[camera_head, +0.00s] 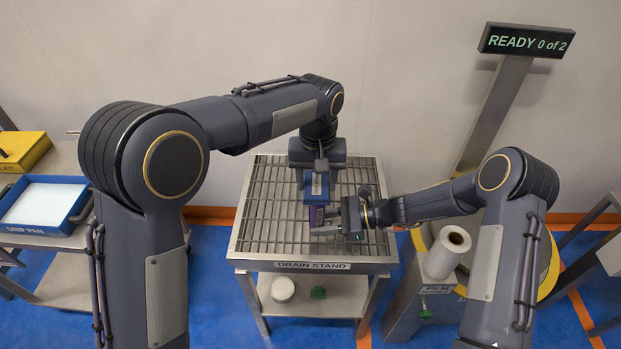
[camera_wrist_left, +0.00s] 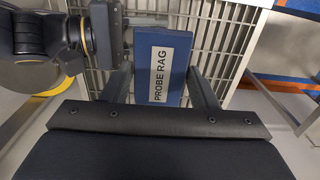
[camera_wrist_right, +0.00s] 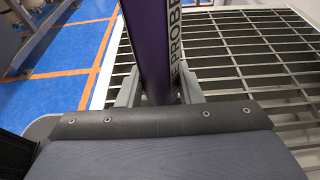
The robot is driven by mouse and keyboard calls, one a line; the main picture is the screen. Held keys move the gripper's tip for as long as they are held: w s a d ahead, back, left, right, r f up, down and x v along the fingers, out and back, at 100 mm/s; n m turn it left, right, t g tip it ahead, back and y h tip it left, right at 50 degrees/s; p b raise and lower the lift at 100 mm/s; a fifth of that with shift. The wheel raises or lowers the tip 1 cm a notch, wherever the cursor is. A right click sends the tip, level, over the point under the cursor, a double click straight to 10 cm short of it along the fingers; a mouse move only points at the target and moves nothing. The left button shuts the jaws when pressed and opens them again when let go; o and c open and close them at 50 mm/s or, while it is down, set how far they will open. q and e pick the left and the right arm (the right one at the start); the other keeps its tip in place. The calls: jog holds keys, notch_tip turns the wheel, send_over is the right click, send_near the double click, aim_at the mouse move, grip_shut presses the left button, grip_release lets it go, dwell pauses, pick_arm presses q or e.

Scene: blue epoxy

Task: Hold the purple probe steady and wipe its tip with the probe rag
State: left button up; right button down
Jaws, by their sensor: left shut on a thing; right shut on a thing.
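The blue probe rag (camera_head: 316,187) is over the drain stand in the head view; its PROBE RAG label shows in the left wrist view (camera_wrist_left: 162,66). My left gripper (camera_head: 317,176) is shut on the rag; its fingers flank the rag in the left wrist view (camera_wrist_left: 160,90). The purple probe (camera_head: 316,216) is just below the rag in the head view. It rises between the fingers of my right gripper (camera_wrist_right: 156,90), which is shut on it. In the right wrist view the probe (camera_wrist_right: 148,40) looks upright with a partly cut-off label. Its tip is hidden.
The drain stand (camera_head: 312,266) has a slatted top that is otherwise clear. A film roll (camera_head: 447,252) stands at the right, with a sign reading READY 0 of 2 (camera_head: 527,41) behind.

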pick_arm(q)
jog(key=shift+d, duration=0.45)
jog(key=shift+a, duration=0.15)
jog(key=shift+a, duration=1.5)
jog(key=shift+d, duration=0.15)
jog(key=shift+d, duration=0.7)
jog(key=a+r, duration=0.3)
jog(key=r, duration=0.4)
